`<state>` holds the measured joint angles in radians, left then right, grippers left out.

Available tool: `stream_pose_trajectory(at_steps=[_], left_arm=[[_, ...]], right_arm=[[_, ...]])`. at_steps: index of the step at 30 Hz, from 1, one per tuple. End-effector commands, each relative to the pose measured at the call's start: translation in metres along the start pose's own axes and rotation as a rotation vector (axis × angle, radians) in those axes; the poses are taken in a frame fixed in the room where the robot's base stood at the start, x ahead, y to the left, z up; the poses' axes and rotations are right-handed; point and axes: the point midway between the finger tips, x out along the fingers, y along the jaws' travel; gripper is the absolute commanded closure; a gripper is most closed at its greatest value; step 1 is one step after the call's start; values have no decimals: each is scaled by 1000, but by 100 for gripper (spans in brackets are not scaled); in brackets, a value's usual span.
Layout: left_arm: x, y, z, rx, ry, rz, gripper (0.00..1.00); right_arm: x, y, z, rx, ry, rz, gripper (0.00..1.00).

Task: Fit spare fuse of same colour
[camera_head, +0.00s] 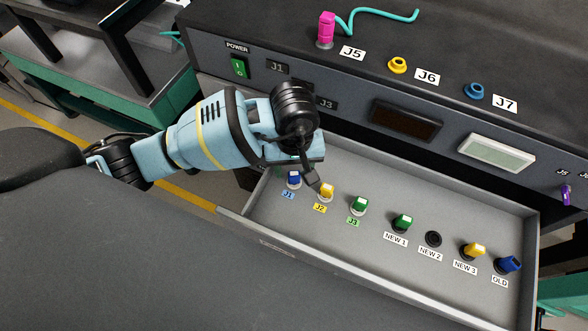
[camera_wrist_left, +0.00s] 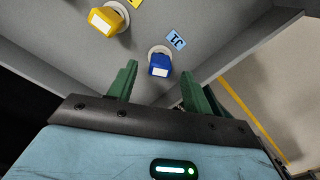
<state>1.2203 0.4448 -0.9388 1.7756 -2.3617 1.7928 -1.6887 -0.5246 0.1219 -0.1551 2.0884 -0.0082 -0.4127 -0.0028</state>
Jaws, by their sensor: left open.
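The drawer (camera_head: 528,220) is open. A blue fuse (camera_head: 293,179) sits upright at J1, a yellow fuse (camera_head: 326,190) at J2 and a green fuse (camera_head: 358,204) at J3. A green fuse (camera_head: 402,222) is at NEW 1, a yellow fuse (camera_head: 473,250) at NEW 3. The NEW 2 holder (camera_head: 433,239) is empty. A tilted blue fuse (camera_head: 509,264) is at OLD. My left gripper (camera_head: 307,180) is open at J1. In the left wrist view its fingers (camera_wrist_left: 159,72) point at the blue J1 fuse (camera_wrist_left: 160,65), with nothing gripped. My right gripper is out of view.
On the black housing stand a pink connector (camera_head: 326,30) with a teal cable at J5, a yellow ring (camera_head: 398,65) at J6 and a blue ring (camera_head: 474,91) at J7. The green POWER switch (camera_head: 239,67) is on the front panel. The drawer walls rise around the fuses.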

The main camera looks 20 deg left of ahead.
Motion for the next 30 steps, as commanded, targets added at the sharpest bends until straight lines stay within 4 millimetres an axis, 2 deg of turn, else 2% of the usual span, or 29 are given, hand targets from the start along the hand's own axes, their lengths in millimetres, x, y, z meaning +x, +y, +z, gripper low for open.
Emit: stream_pose_trajectory(at_steps=[3, 10, 15, 30], left_arm=[[-23, 0, -1, 2, 4, 2, 50], [-50, 0, 0, 1, 2, 0, 50], [-56, 0, 0, 1, 0, -2, 50], [-56, 0, 0, 0, 0, -1, 50]], right_arm=[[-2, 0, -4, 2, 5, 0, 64], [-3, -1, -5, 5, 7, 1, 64], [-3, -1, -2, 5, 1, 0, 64], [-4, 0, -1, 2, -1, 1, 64]])
